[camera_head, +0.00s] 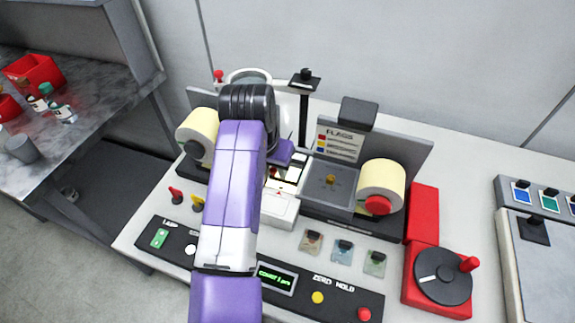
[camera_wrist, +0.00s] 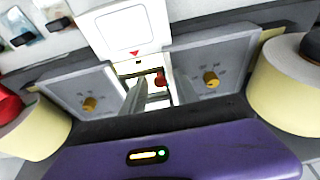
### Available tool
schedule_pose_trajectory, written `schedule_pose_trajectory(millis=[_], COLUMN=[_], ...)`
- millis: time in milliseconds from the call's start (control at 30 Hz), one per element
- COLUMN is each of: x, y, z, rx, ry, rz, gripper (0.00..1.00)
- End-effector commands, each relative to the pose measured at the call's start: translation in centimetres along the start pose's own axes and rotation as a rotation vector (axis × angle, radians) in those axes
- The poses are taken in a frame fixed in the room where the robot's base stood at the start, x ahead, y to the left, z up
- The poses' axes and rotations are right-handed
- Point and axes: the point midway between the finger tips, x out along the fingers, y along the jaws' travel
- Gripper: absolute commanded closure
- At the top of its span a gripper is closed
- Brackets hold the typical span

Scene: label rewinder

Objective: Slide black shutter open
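The label rewinder has a white central slot unit (camera_head: 281,203) with a red triangle mark, and it also shows in the wrist view (camera_wrist: 124,30). A small dark strip (camera_wrist: 148,71) lies in the slot by a red part (camera_wrist: 160,81). I cannot tell for sure whether this strip is the black shutter. My gripper (camera_wrist: 157,98) is over the slot, with its two pale fingers spread apart and nothing seen held between them. In the head view my purple arm and gripper (camera_head: 284,174) hide the left part of the slot area.
Cream rolls (camera_head: 381,179) (camera_head: 199,134) flank the slot, with grey panels bearing yellow knobs (camera_wrist: 211,79) (camera_wrist: 89,103) between. A FLAGS sign (camera_head: 340,142) and a black-topped post (camera_head: 304,85) stand behind. A red crank box (camera_head: 437,280) is at the right, and a button panel (camera_head: 335,294) runs along the front.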

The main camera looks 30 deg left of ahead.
Motion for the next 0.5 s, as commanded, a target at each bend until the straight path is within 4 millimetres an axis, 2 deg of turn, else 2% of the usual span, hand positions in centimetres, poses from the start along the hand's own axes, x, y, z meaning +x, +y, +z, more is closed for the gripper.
schedule_pose_trajectory(millis=[133,300,500], x=[-0.01,-0.02,-0.11], y=[0.00,0.00,-0.01], z=[0.00,0.01,0.11], rx=[0.000,0.000,0.000], ry=[0.000,0.000,0.000], rz=[0.000,0.000,0.000], gripper=[0.66,0.96,0.96])
